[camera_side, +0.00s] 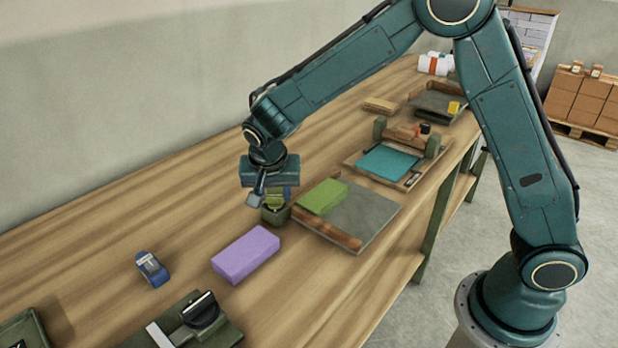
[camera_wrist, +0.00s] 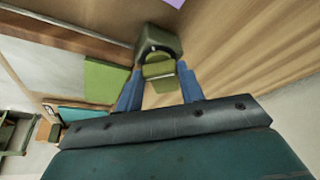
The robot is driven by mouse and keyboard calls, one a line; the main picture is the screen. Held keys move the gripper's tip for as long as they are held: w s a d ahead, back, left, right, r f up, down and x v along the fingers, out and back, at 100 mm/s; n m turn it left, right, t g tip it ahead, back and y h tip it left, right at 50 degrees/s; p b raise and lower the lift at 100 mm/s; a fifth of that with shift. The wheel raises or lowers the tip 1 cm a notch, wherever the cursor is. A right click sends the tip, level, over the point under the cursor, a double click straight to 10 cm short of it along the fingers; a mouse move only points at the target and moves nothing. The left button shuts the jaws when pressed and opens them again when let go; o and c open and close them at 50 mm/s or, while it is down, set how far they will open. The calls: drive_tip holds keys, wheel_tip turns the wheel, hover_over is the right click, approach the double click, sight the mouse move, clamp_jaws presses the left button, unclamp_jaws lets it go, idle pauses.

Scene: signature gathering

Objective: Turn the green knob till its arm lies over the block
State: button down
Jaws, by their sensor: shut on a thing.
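The green knob (camera_wrist: 158,72) stands on a dark olive box-like base (camera_wrist: 154,38) in the wrist view. In the side view the knob (camera_side: 277,196) is partly hidden by my gripper (camera_side: 268,196), which is above the base (camera_side: 275,214). My gripper (camera_wrist: 160,78) points down, with its blue fingers on both sides of the knob, shut on it. A purple block (camera_side: 246,254) lies on the table in front of the base; only its edge shows in the wrist view (camera_wrist: 175,3). I cannot make out a separate knob arm.
A flat green piece (camera_side: 322,196) lies on a grey board (camera_side: 362,222) right of the base. A blue item (camera_side: 152,268) and a black-handled device (camera_side: 202,312) are at the near left. Behind the board is a teal-topped tray (camera_side: 387,161). The wooden table (camera_side: 130,222) is clear at left.

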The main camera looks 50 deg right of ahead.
drive_tip(key=m+g+h, duration=0.1)
drive_tip(key=m, duration=0.3)
drive_tip(key=shift+w, duration=0.15)
drive_tip(key=m+g, duration=0.2)
drive_tip(key=m, duration=0.2)
drive_tip(key=shift+w+m, duration=0.1)
drive_tip(key=shift+m, duration=0.3)
drive_tip(key=m+g, duration=0.1)
drive_tip(key=m, duration=0.3)
drive_tip(key=shift+w+m+g, duration=0.1)
drive_tip(key=shift+m+g, duration=0.2)
drive_tip(key=shift+g, duration=0.1)
drive_tip(key=shift+w+r+m+g+y, duration=0.1)
drive_tip(key=shift+m+g+y, duration=0.25)
drive_tip(key=shift+m, duration=0.65)
drive_tip(key=shift+m+g+y, duration=0.25)
drive_tip(key=shift+m+g, duration=0.1)
drive_tip(key=shift+m, duration=0.65)
drive_tip(key=c, duration=0.9)
unclamp_jaws()
